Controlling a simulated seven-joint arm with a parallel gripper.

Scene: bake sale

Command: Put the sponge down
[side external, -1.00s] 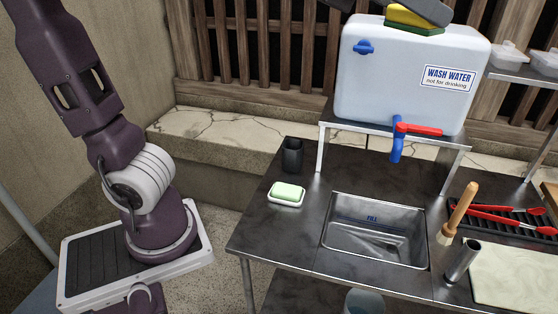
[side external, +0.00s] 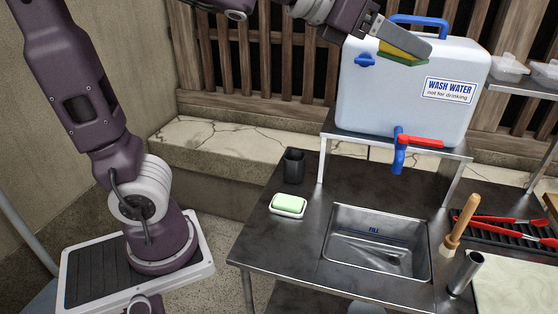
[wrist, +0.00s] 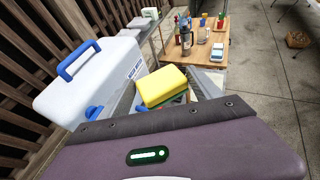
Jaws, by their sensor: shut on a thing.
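The sponge (side external: 402,51) is yellow with a green layer underneath. It is held in the air and overlaps the upper front of the water container in the side view. My gripper (side external: 410,46) is shut on the sponge, with a grey finger across its near side. In the wrist view the sponge (wrist: 163,85) sits between the grey fingers, yellow face up, to the right of the container. The sponge's far side and underside are mostly hidden.
The white wash-water container (side external: 400,100) has a blue handle and a red-levered tap (side external: 418,141), and stands on a metal shelf. Below are a sink (side external: 376,240), a soap dish with green soap (side external: 288,204) and a dark cup (side external: 293,165). The counter's front left is clear.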

